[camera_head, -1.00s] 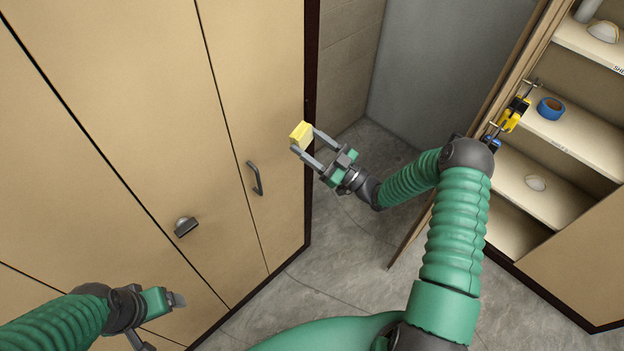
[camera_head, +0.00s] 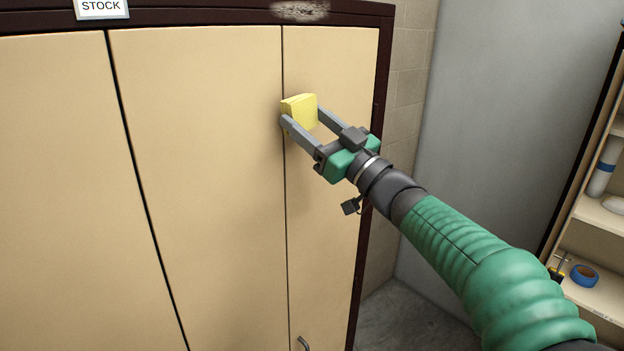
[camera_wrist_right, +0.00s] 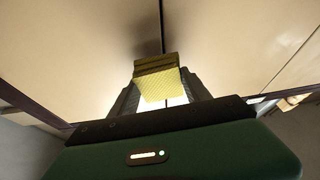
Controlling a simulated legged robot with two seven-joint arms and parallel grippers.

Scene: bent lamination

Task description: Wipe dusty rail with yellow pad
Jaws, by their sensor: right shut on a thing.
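My right gripper (camera_head: 302,118) is shut on the yellow pad (camera_head: 299,108) and holds it in front of the tan cabinet doors, near the seam between two of them. The pad also shows between the fingers in the right wrist view (camera_wrist_right: 158,82). The dark rail (camera_head: 220,15) runs along the top of the cabinet. A pale, speckled dust patch (camera_head: 300,10) lies on it, above and apart from the pad. My left gripper is out of both current views.
A STOCK label (camera_head: 101,8) is on the rail at the upper left. A door handle (camera_head: 303,343) shows at the bottom. An open shelf unit with blue tape (camera_head: 584,275) stands at the right. A grey wall (camera_head: 480,110) is behind my right arm.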

